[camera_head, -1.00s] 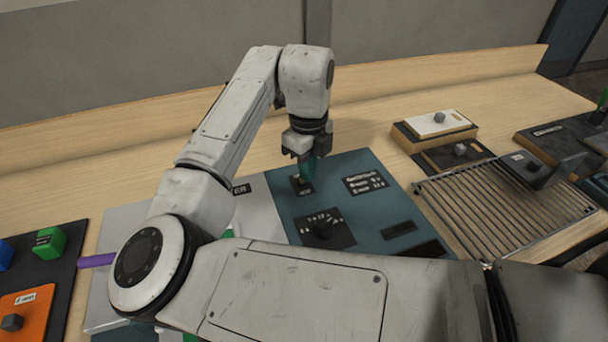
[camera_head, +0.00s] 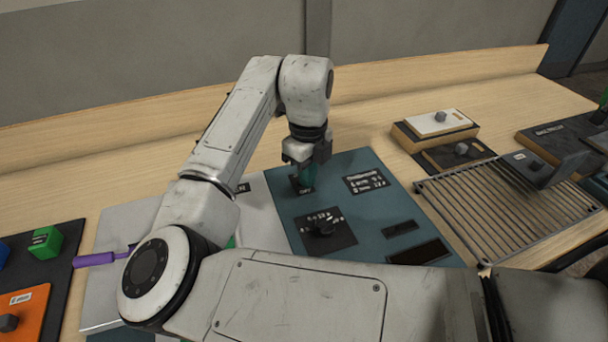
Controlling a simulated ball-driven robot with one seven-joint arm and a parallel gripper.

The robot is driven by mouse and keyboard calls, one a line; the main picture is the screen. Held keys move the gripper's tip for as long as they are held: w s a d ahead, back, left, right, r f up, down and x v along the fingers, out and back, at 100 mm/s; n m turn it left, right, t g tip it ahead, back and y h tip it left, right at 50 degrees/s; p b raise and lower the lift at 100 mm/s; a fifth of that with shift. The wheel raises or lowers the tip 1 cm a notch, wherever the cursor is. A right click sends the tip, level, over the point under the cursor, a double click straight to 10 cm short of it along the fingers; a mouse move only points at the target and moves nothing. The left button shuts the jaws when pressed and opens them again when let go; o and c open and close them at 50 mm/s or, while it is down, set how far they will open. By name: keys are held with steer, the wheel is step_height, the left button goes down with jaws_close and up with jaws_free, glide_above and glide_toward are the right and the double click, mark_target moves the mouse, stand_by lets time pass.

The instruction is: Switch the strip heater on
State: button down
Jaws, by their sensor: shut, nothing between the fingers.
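A dark teal panel (camera_head: 348,210) lies on the wooden bench below my gripper. It carries a labelled plate with several small white markings and a dark knob (camera_head: 322,226), a white-lettered label block (camera_head: 366,180) and dark slots at its right. A small dark labelled plate (camera_head: 303,190) sits near the panel's upper left. I cannot read which control is the strip heater's.
A wire rack (camera_head: 500,212) stands to the right of the panel. Behind it is a wooden block with a white top and knob (camera_head: 438,122). Green (camera_head: 46,242) and orange (camera_head: 22,308) items lie at the left. My arm covers the front.

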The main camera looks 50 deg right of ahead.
mark_target(306, 191)
steer(key=shift+f, duration=0.35)
steer(key=shift+w+d, duration=0.25)
steer(key=shift+w, duration=0.1)
steer(key=shift+w+d, duration=0.2)
steer(key=shift+w, duration=0.1)
steer(key=shift+w+d, duration=0.1)
steer(key=shift+w, duration=0.05)
steer(key=shift+r, duration=0.15)
stand_by(0.4)
step_height(306, 191, up, 7)
steer(key=p, duration=0.5)
steer(key=shift+s+a, duration=0.25)
steer(key=shift+s, duration=0.1)
stand_by(0.5)
